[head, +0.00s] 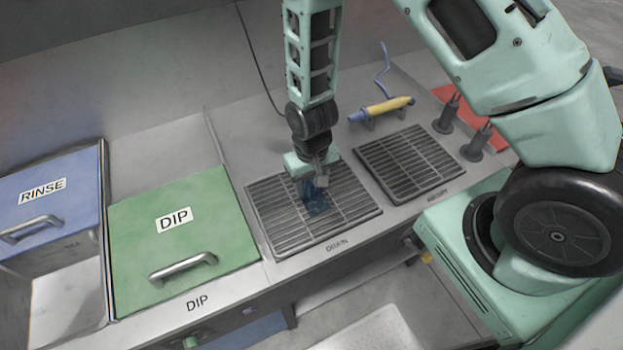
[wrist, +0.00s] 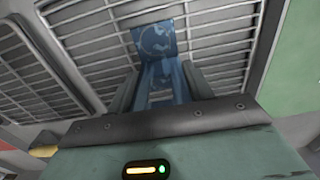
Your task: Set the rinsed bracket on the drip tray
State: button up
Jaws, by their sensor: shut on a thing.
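My gripper (head: 316,184) is shut on a blue bracket (head: 318,206), low over the left slatted grate (head: 268,225), whose front label looks like "DRAIN". This grate seems to be the drip tray. In the wrist view the bracket (wrist: 154,40) shows as a flat blue plate standing out beyond the fingers (wrist: 162,88), with the grate's bars (wrist: 215,50) behind it. I cannot tell whether the bracket touches the bars. The fingers hide part of it.
Left of the grate is a green lid (head: 172,245) marked DIP, then a blue lid (head: 48,205) marked RINSE. A second grate (head: 410,163) lies to the right. Behind it is a yellow-handled tool (head: 385,108). Two dark posts (head: 474,142) stand at the right.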

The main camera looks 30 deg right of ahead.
jog(key=shift+f, duration=0.15)
jog(key=o, duration=1.2)
jog(key=shift+o, duration=0.2)
notch_tip(320, 180, up, 12)
jog(key=b, duration=0.2)
jog(key=shift+b, duration=0.3)
jog(key=s+a+r+n, duration=0.3)
jog(key=s+r, duration=0.3)
jog(key=s, duration=0.2)
jog(key=s+a+r+n, duration=0.3)
jog(key=s+r, duration=0.3)
jog(key=s, duration=0.3)
jog(key=shift+a+r+n+y, duration=0.25)
jog(key=shift+r+n+y, duration=0.05)
jog(key=shift+n, duration=0.6)
